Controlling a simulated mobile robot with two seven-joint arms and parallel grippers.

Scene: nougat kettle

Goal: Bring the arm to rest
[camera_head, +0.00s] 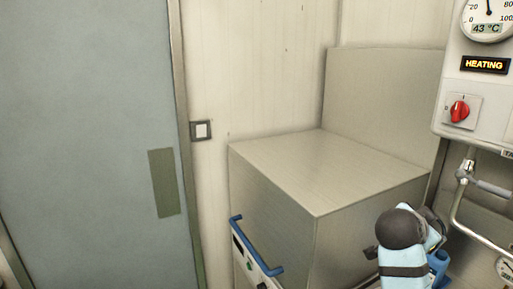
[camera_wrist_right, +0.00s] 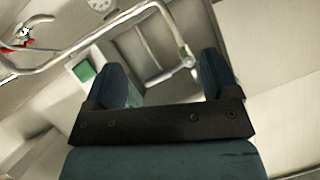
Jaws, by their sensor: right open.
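My right arm (camera_head: 404,268), light blue with a dark rounded joint, shows at the lower right of the head view, in front of the metal box. Its fingers cannot be made out clearly there. In the right wrist view my right gripper (camera_wrist_right: 165,82) is open, its two dark blue fingers wide apart. Nothing is between the fingers; a metal pipe and fitting show in the background beyond them. My left gripper is in neither view.
A large metal box (camera_head: 325,172) with a blue handle (camera_head: 256,247) stands in the middle. A control panel (camera_head: 480,75) with a red knob (camera_head: 459,110), reading HEATING and 43 °C, hangs at right above metal pipes (camera_head: 463,205). A grey door (camera_head: 85,120) is at left.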

